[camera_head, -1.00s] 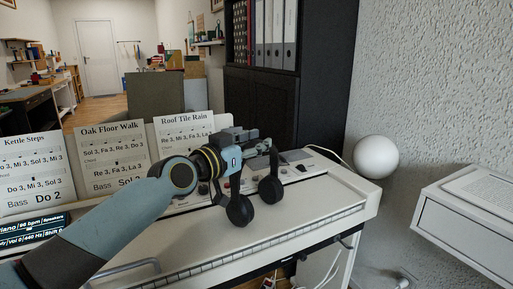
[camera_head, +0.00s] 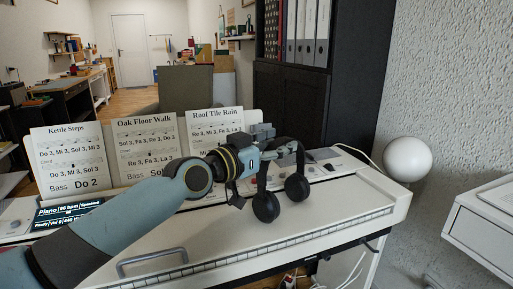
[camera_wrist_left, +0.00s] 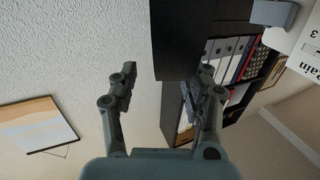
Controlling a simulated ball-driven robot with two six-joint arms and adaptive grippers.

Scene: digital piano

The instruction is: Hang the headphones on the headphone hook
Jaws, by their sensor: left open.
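The black headphones (camera_head: 265,207) are at the top of the white digital piano, with both round ear cups low and facing forward. Their upper part is hidden behind my left gripper, so I cannot tell whether they touch it. My left gripper (camera_head: 288,149) is right above the ear cups. The left wrist view shows its two fingers (camera_wrist_left: 165,90) spread wide, with nothing between them. A small dark hook-like part (camera_head: 370,246) shows under the piano's right front edge; I cannot be sure it is the headphone hook. My right gripper is out of view.
The piano (camera_head: 215,240) has a pull handle at the front left and song cards (camera_head: 150,150) along the back. A white ball lamp (camera_head: 407,159) stands right of it by the wall. A white shelf (camera_head: 485,235) is at the far right. Cables hang below.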

